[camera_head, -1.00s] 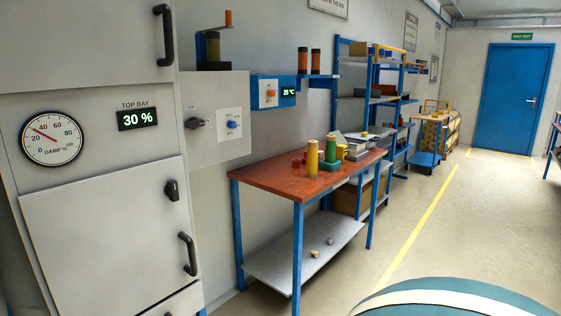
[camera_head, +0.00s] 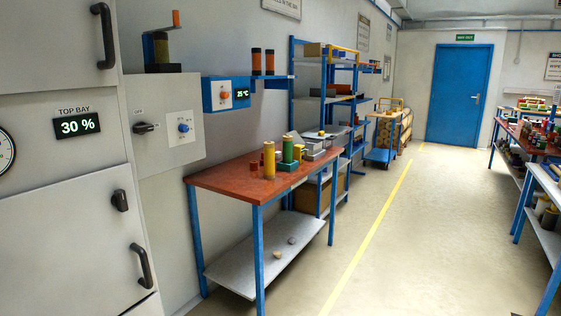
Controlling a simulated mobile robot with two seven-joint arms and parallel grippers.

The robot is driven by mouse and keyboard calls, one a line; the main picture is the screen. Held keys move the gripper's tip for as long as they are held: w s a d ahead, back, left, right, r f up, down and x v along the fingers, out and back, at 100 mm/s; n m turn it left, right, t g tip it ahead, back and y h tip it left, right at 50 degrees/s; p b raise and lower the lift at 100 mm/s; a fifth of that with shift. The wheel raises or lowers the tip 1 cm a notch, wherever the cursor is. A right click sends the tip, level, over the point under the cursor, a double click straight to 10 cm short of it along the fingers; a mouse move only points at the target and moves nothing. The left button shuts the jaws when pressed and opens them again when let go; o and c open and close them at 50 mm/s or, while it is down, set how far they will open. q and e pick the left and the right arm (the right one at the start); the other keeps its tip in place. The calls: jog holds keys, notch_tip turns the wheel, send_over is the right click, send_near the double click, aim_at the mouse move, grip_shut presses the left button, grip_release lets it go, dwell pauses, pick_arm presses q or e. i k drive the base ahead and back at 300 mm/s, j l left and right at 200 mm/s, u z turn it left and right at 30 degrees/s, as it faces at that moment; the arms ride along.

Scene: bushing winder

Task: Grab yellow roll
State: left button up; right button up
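A yellow roll (camera_head: 269,160) stands upright on the red-brown top of the workbench (camera_head: 222,179), near its middle. A green roll (camera_head: 287,148) stands just behind it to the right, by a green base. A smaller yellow piece (camera_head: 299,152) sits to the right of the green roll.
A grey cabinet with black handles (camera_head: 140,265) fills the left side. Wall shelves (camera_head: 310,92) stand behind the bench, and a trolley (camera_head: 381,153) is further back. Loaded benches (camera_head: 540,182) line the right. The floor between (camera_head: 415,240) is clear up to the blue door (camera_head: 459,95).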

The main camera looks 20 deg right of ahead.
aim_at(269, 155)
jog(key=z, duration=0.65)
jog(key=i+l, duration=0.85)
jog(key=i+l+u, duration=0.15)
jog(key=i+l, duration=0.7)
jog(key=l, duration=0.1)
